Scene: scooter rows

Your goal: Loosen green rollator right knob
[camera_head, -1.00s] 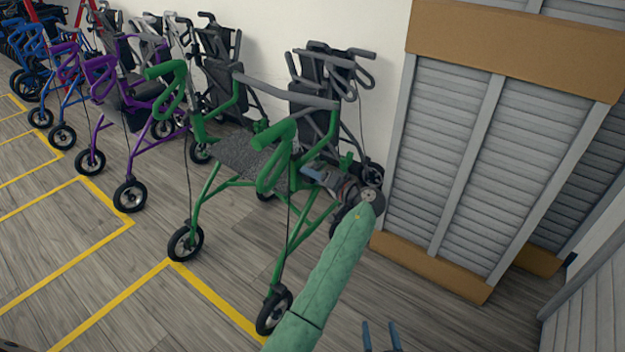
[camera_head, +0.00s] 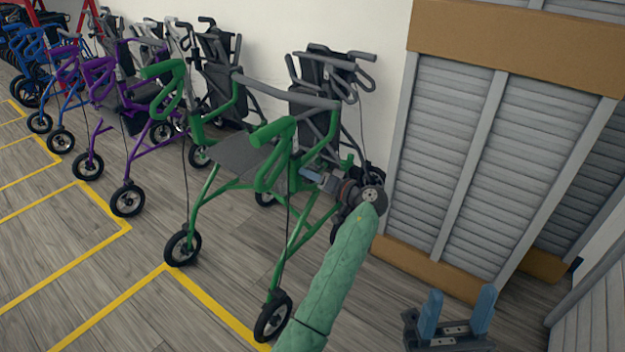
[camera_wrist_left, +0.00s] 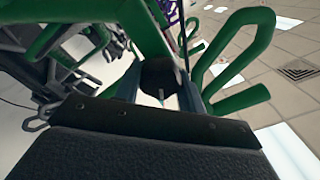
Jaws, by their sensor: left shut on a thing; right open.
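The green rollator (camera_head: 211,190) stands upright on the floor, with a dark seat and green loop handles. My left gripper (camera_head: 306,174) reaches in from the right side of its frame, beside the near green upright. In the left wrist view the gripper (camera_wrist_left: 163,96) is shut on a dark rounded knob (camera_wrist_left: 160,73) next to a green tube. In the head view the knob is hidden by the gripper and frame. My right gripper (camera_head: 458,308), with blue fingers, is open and empty low at the right, apart from the rollator.
Purple rollators (camera_head: 107,92) and blue ones stand in a row to the left. A dark grey rollator (camera_head: 318,90) stands behind by the wall. A grey slatted panel with tan boards (camera_head: 440,265) is close on the right. Yellow lines mark the open floor in front.

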